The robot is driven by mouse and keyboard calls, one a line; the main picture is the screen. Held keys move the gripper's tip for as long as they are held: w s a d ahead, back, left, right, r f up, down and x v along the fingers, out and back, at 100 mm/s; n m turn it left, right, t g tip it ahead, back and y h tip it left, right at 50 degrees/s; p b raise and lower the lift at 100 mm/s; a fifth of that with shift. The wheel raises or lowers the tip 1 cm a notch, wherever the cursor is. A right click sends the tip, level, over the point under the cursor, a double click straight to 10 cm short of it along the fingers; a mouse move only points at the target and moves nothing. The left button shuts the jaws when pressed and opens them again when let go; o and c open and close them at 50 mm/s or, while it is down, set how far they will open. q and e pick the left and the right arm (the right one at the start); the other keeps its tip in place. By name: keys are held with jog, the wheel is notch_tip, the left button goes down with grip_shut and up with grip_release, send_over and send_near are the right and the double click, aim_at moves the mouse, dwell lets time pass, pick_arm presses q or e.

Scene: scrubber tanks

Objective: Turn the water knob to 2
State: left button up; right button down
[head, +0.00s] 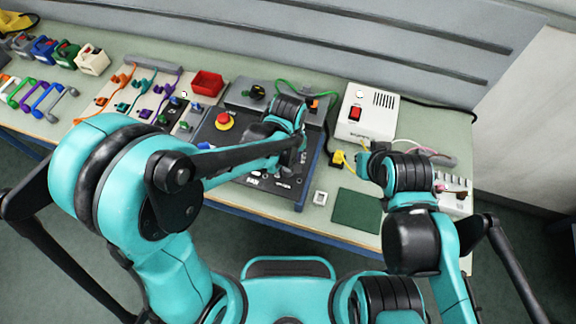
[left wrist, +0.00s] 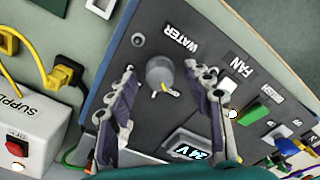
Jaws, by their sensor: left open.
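The water knob (left wrist: 158,72) is a round grey knob on the dark control panel (left wrist: 200,20), beside the label WATER. A yellow mark shows at its edge toward the lower right in the left wrist view. I cannot read any numbers around it. My left gripper (left wrist: 160,80) is open, with one finger on each side of the knob; I cannot tell whether they touch it. In the head view my left arm and wrist hide the knob. My right gripper (head: 368,160) is mostly hidden by its own wrist, right of the panel.
The panel also bears a red emergency button (head: 225,121), a FAN switch (left wrist: 226,86), a green switch (left wrist: 252,113) and a 24 V display (left wrist: 192,152). A white supply box (head: 368,112) with cables stands right of it. A green mat (head: 356,210) lies in front.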

pick_arm(q)
jog(key=shift+c, duration=0.2)
jog(key=c, duration=1.1)
jog(key=shift+m, duration=0.3)
jog(key=m, duration=0.3)
jog(key=shift+f+b, duration=0.1)
jog(key=shift+b, duration=0.25)
jog(key=m, duration=0.4)
jog(key=m+b, duration=0.1)
jog(key=m, duration=0.3)
jog(key=shift+m, duration=2.1)
